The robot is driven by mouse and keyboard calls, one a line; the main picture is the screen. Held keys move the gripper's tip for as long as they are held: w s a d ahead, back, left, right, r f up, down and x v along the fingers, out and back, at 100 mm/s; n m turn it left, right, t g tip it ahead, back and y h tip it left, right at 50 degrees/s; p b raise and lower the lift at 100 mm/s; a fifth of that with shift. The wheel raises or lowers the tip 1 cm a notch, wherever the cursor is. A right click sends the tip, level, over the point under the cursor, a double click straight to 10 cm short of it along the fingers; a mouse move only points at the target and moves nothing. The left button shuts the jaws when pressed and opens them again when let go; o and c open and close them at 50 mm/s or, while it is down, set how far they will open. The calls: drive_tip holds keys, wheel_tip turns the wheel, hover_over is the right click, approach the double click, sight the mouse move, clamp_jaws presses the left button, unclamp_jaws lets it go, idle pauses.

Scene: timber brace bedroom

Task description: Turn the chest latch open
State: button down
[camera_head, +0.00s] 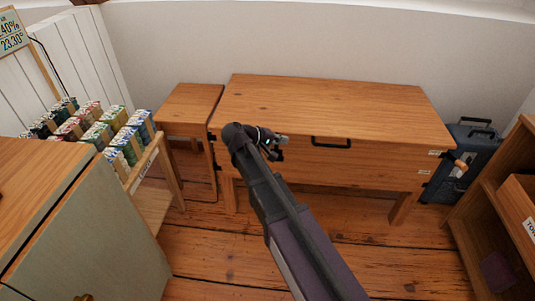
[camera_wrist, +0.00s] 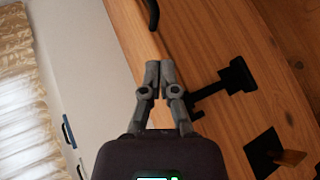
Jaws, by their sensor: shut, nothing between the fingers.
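The wooden chest (camera_head: 330,100) stands on legs against the wall with its lid down. A black handle (camera_head: 331,143) is on its front and also shows at the top of the wrist view (camera_wrist: 152,12). In the wrist view a black T-shaped fitting (camera_wrist: 237,76), seemingly the latch, lies on the wood right of my fingers. Its bar runs toward the right finger; I cannot tell whether they touch. My gripper (camera_head: 283,147) is at the chest's front, left of the handle, and hides part of it. In the wrist view its fingertips (camera_wrist: 160,72) are together and empty.
A dark plate with a wooden piece (camera_wrist: 275,153) lies below the fitting in the wrist view. A small wooden table (camera_head: 190,102) and cartons on a rack (camera_head: 110,132) stand left, a cabinet (camera_head: 95,240) front left. A blue-grey case (camera_head: 475,160) and shelf (camera_head: 500,210) are right.

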sight(276, 147)
drive_tip(key=a+f+n+t+h+b, duration=0.1)
drive_tip(key=a+f+t+b, duration=0.1)
drive_tip(key=a+f+b, duration=0.2)
drive_tip(key=w+a+f+n+t+h+b, duration=0.1)
drive_tip(key=a+f+t+b, duration=0.2)
drive_tip(key=a+b, duration=0.8)
drive_tip(key=shift+w+a+f+n+t, duration=0.3)
drive_tip(key=shift+a+f, duration=0.35)
drive_tip(key=shift+a, duration=0.3)
drive_tip(key=shift+s+d+x, duration=0.35)
drive_tip(key=shift+x, duration=1.8)
drive_tip(key=shift+s+d+x, duration=0.3)
drive_tip(key=shift+s+x, duration=0.05)
drive_tip(key=shift+x, duration=1.75)
drive_tip(key=shift+s+d+x, duration=0.35)
drive_tip(key=shift+x, duration=1.8)
drive_tip(key=shift+r, duration=0.1)
drive_tip(key=shift+s+a, duration=0.1)
drive_tip(key=shift+a, duration=0.05)
